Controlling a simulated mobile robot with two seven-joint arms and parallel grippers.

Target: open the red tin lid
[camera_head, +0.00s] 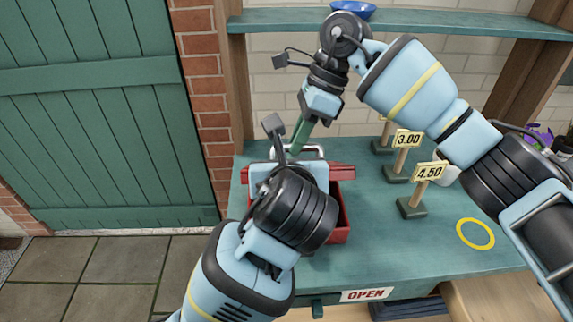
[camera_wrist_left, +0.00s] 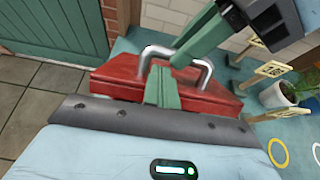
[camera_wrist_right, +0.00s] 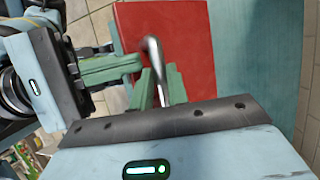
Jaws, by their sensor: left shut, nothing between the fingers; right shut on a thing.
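The red tin lid (camera_head: 342,172) has a silver bar handle (camera_head: 312,149) on top. The red tin (camera_head: 341,232) shows below it, with a dark gap between lid and tin at the right; the lid looks raised there. My right gripper (camera_head: 298,146) is shut on the handle; the right wrist view shows its fingers (camera_wrist_right: 160,88) around the bar. My left gripper's fingers (camera_wrist_left: 160,86) are shut and empty, close in front of the lid (camera_wrist_left: 115,78) and beside the handle (camera_wrist_left: 203,72). In the head view my left arm hides those fingers and much of the tin.
Price signs (camera_head: 408,139) (camera_head: 430,171) stand right of the tin on the green table (camera_head: 400,250). A white pot (camera_head: 447,170) and a yellow ring (camera_head: 475,234) are farther right. A shelf (camera_head: 440,22) with a blue bowl (camera_head: 353,11) is above. The table between tin and ring is clear.

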